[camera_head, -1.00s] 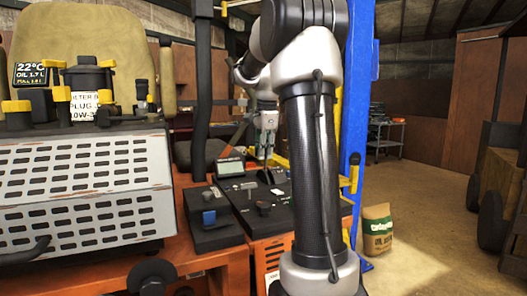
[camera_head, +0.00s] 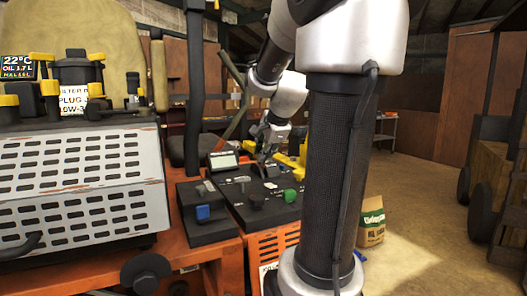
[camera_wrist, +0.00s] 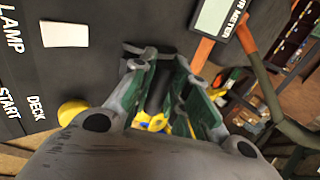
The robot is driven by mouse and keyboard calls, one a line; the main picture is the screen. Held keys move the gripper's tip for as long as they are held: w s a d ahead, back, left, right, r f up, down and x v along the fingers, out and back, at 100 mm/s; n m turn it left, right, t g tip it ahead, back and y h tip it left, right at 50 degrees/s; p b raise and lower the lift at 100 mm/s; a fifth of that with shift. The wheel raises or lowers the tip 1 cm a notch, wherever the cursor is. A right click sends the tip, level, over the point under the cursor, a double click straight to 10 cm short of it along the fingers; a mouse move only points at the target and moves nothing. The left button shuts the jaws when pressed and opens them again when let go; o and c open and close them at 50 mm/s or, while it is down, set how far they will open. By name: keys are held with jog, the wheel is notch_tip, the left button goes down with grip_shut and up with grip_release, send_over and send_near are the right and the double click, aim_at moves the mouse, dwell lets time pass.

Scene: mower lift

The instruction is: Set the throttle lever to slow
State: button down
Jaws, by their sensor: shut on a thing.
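The black control panel (camera_head: 240,205) sits right of the white slotted cover. My gripper (camera_head: 263,157) reaches down to its far part, behind the knobs. In the wrist view my gripper (camera_wrist: 158,75) has its two green-lined fingers closed around a dark upright piece (camera_wrist: 157,90), which appears to be the throttle lever. The fingers hide most of it, and its slow and fast marks cannot be read. The panel (camera_wrist: 90,70) shows the words LAMP, START and DECK in the wrist view.
A small meter display (camera_head: 223,161), a dark knob (camera_head: 256,201), a green knob (camera_head: 290,195) and a blue switch (camera_head: 203,212) are on the panels near my gripper. A yellow knob (camera_wrist: 73,112) is beside my fingers.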

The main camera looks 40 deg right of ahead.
jog(key=c, duration=1.4)
grip_release()
jog(key=shift+o, duration=0.2)
jog(key=v, duration=1.2)
jog(key=shift+s, duration=0.1)
